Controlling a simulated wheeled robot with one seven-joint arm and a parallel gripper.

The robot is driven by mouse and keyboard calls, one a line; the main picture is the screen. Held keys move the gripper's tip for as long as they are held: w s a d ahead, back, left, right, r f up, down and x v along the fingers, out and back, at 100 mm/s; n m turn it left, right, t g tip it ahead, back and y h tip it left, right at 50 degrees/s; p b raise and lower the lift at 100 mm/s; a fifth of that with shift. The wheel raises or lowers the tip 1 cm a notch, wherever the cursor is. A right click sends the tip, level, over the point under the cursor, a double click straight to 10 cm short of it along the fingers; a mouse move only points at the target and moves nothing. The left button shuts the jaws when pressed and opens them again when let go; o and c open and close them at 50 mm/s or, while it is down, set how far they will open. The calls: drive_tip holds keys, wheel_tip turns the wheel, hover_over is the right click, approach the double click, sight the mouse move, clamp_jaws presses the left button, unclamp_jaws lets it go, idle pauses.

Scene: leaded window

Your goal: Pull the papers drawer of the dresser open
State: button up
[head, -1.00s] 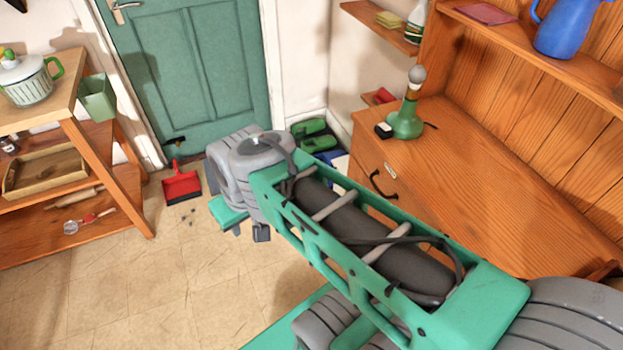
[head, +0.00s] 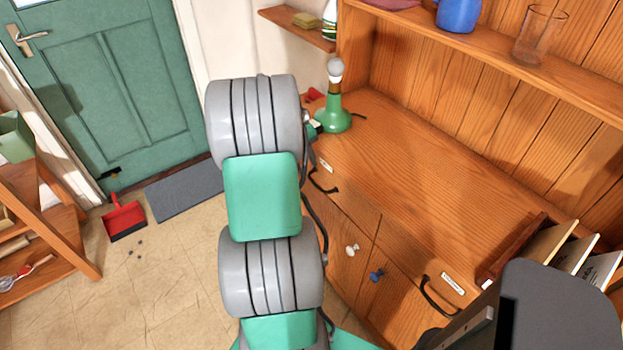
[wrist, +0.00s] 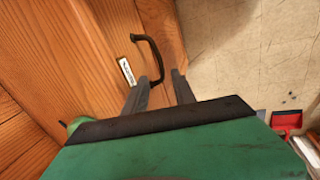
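The wooden dresser (head: 400,150) has two drawers in its upper front, both looking shut. The left drawer has a dark bow handle (head: 322,182) and a small white label. The right drawer has a similar handle (head: 438,297) and a longer white label (head: 453,284); I cannot read the lettering surely. One dark handle (wrist: 152,55) with a label (wrist: 127,71) lies just beyond the fingertips; contact is unclear.
A green lamp (head: 334,112) stands on the dresser top at its left end. Upright papers (head: 570,250) stand in a rack at the right. White and blue knobs sit below the drawers.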

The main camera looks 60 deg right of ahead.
sight(313, 181)
drive_tip(key=x, duration=0.7)
drive_tip(key=shift+f, duration=0.25)
drive_tip(key=shift+c, duration=0.2)
clamp_jaws()
idle(0.7)
